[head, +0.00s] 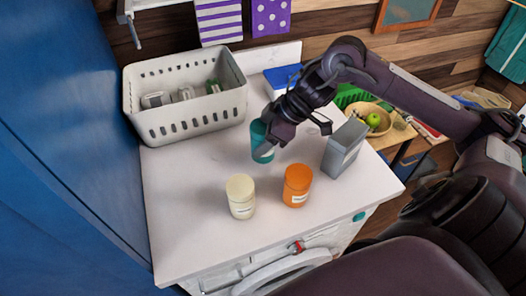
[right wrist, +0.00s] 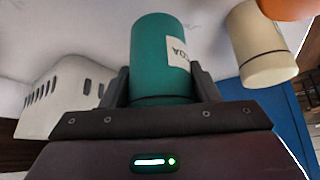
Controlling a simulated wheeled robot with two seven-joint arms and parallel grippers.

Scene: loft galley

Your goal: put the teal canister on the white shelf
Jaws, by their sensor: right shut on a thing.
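The teal canister (head: 262,143) with a white label is between the fingers of my right gripper (head: 269,136), above or on the white counter top (head: 195,220). I cannot tell for certain whether its base touches the counter. In the right wrist view the canister (right wrist: 158,55) sits between both fingers (right wrist: 160,88), and the gripper is shut on it. A white shelf (head: 160,4) shows only in part at the top left edge of the head view, on the wall. My left gripper is not in view.
A cream canister (head: 240,196), an orange canister (head: 297,186) and a grey box (head: 344,148) stand in front and right on the counter. A white basket (head: 187,120) with items stands back left. The front left counter is clear.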

